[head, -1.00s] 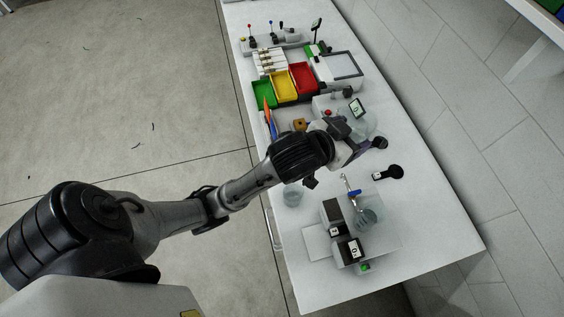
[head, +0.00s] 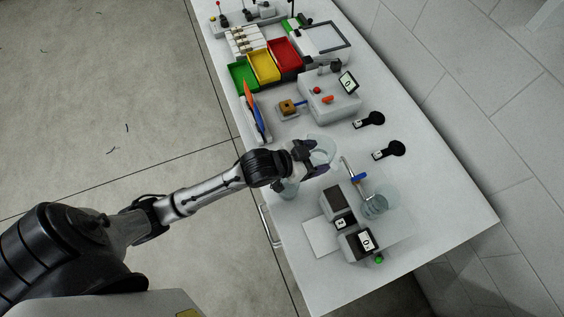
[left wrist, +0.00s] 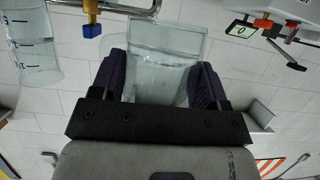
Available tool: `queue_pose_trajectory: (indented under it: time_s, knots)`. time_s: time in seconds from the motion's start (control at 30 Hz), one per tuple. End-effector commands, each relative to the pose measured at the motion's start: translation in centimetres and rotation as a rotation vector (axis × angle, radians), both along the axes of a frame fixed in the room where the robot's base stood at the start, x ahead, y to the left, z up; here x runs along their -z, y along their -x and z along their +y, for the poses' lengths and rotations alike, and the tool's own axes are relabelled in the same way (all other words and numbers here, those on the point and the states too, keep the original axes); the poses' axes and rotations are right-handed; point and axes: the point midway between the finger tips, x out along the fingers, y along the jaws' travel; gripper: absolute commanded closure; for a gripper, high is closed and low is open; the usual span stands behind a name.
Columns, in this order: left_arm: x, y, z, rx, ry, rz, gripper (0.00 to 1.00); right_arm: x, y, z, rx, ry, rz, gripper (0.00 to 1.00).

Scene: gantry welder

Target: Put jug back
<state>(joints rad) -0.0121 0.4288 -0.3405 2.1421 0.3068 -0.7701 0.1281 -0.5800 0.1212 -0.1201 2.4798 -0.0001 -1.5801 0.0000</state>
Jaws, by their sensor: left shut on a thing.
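My left gripper (head: 306,155) is shut on a clear glass jug (head: 322,148), held near the middle of the bench. In the left wrist view the jug (left wrist: 165,62) sits between the two dark finger pads and looks partly filled with clear liquid. I cannot tell whether its base touches the bench. A second clear vessel (head: 288,189) stands just below my gripper, partly hidden by it. A third clear vessel (head: 376,203) stands beside the blue-handled tap (head: 359,178). A vessel with graduation lines (left wrist: 36,48) shows at the left of the wrist view. My right gripper is not in view.
Two black paddle-shaped items (head: 369,120) lie right of the jug. A white device with a small display (head: 330,100) stands behind it. Green, yellow and red trays (head: 263,67) are farther back. A grey unit with a display (head: 357,244) stands near the front edge.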

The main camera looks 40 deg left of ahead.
Motion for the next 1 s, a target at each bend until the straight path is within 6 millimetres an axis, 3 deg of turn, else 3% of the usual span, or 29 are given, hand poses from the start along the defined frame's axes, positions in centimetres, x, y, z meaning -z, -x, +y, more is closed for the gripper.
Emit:
queue_pose_trajectory:
  time_s: [0.17, 0.63, 0.8, 1.0]
  knots:
    - [2.0, 0.4, 1.2, 0.012, -0.005, 0.001, 0.62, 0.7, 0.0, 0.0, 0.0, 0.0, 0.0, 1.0]
    - [7.1, 1.4, 9.7, 0.013, -0.005, 0.001, 0.62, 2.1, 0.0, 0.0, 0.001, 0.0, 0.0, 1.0]
    - [7.9, 1.5, 11.2, 0.013, -0.003, -0.001, 0.62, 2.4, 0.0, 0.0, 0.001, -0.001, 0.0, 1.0]
    - [8.2, 1.5, 11.6, 0.013, 0.0, -0.001, 0.62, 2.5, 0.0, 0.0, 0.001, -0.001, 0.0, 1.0]
